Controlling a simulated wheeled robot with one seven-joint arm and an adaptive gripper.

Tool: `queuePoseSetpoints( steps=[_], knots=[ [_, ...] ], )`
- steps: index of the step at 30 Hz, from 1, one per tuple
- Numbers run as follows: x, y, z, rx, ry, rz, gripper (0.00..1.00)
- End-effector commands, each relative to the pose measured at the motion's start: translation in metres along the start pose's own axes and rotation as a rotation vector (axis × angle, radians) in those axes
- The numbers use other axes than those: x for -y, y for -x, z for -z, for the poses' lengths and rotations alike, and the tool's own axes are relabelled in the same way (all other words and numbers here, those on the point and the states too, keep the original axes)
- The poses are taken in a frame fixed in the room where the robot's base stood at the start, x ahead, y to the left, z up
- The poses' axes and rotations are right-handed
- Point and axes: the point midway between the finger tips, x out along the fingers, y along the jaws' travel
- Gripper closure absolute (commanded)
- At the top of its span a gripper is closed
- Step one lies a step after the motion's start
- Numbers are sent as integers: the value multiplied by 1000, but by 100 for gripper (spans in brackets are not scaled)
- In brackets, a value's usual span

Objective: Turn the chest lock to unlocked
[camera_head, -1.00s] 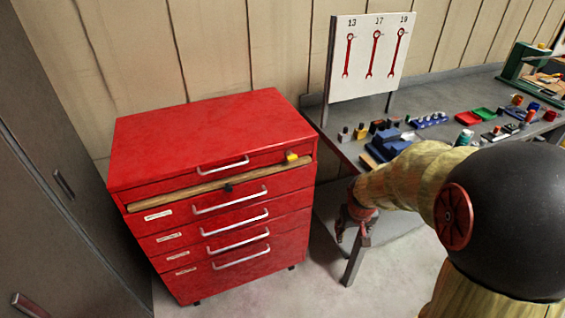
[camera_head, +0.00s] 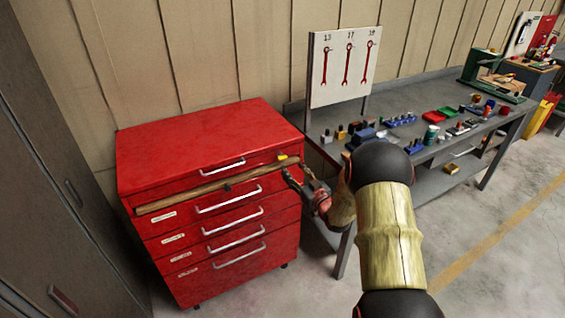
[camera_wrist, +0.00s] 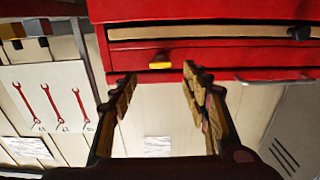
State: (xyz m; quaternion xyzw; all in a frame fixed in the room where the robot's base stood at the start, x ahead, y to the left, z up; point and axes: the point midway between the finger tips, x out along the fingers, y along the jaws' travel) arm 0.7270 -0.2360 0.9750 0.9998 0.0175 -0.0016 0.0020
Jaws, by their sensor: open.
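The red tool chest (camera_head: 205,145) stands left of centre, with several drawers closed. A small yellow piece (camera_head: 283,157) sits at the top drawer's right end; it looks like the lock handle. In the wrist view the yellow piece (camera_wrist: 160,65) lies flat across, just beyond and between my fingertips. A long wooden bar (camera_head: 190,191) runs across the chest front with a dark knob (camera_head: 227,187) on it. My gripper (camera_head: 298,172) is open and empty at the chest's right front edge; in the wrist view its fingers (camera_wrist: 160,75) stand apart, with no clear contact.
A grey workbench (camera_head: 440,92) stands to the right, with small parts and a wrench board (camera_head: 340,90) on it. A grey cabinet (camera_head: 60,200) stands at the left. The floor (camera_head: 480,260) at the right front is open.

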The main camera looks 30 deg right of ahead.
Motion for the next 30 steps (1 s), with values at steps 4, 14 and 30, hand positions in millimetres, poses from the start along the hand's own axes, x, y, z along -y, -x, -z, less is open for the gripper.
queuePoseSetpoints(
  steps=[4, 14, 30],
  knots=[
    [0, -14, 1, -7, -4, 1, 53],
    [1, -62, 0, -4, -4, 1, 53],
    [0, -77, 2, -3, -4, -1, 57]
  ],
)
